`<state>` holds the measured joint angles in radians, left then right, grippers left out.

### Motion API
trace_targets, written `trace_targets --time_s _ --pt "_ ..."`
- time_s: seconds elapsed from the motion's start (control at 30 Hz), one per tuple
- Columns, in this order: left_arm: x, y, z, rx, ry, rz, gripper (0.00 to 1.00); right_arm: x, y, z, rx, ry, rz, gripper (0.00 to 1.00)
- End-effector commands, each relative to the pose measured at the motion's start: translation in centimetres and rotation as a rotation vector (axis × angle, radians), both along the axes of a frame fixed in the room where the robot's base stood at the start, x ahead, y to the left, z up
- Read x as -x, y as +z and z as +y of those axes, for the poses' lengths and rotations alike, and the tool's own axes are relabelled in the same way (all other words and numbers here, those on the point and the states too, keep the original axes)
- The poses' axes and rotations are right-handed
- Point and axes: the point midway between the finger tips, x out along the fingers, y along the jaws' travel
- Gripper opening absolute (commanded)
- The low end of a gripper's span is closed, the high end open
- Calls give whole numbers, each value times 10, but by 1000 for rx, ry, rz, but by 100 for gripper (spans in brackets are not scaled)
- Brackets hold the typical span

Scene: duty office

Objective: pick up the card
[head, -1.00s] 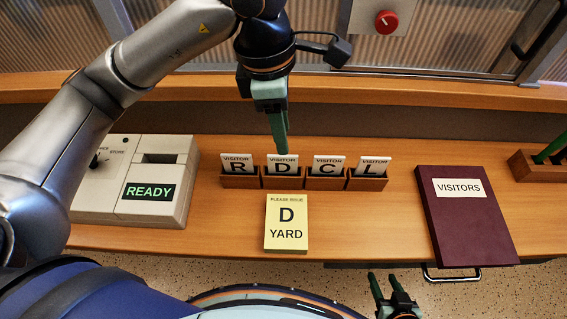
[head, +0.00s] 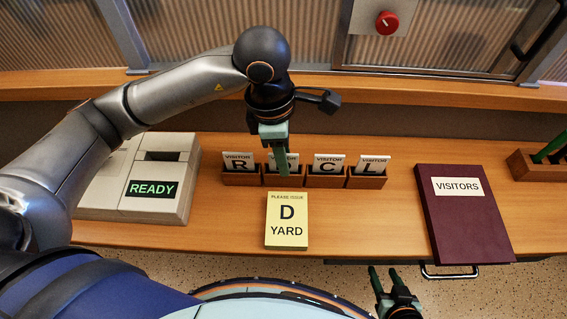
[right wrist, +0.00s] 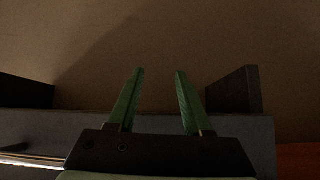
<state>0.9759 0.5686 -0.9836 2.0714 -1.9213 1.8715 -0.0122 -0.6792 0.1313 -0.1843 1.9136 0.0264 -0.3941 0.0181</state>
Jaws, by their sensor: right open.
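The visitor card D (head: 293,158) stands in the second holder from the left, mostly hidden behind my left gripper in the head view. My left gripper (head: 282,173) points down right at this card and holder. Its fingers line up one behind the other, so I cannot tell their gap or whether they touch the card. A yellow note (head: 287,220) reading "PLEASE ISSUE D YARD" lies in front of the holders. My right gripper (head: 383,270) is open and empty below the counter's front edge; its parted fingers also show in the right wrist view (right wrist: 160,75).
Visitor cards R (head: 239,160), C (head: 328,162) and L (head: 371,163) stand in neighbouring wooden holders. A beige machine (head: 150,202) reading "READY" is on the left. A maroon VISITORS book (head: 465,225) lies on the right. Bare counter (head: 355,215) lies between note and book.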

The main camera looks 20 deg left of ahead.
Motion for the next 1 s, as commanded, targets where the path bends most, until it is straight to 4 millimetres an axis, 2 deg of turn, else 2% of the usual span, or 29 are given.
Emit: trace_targets --time_s 0.03,0.33,1.0 --pt "0 0 0 0 0 0 32 0 0 0 0 0 -1 50" --pt "0 1 0 0 0 0 0 0 0 0 0 0 -1 50" --pt "0 2 0 1 0 -1 0 -1 0 0 0 0 -2 50"
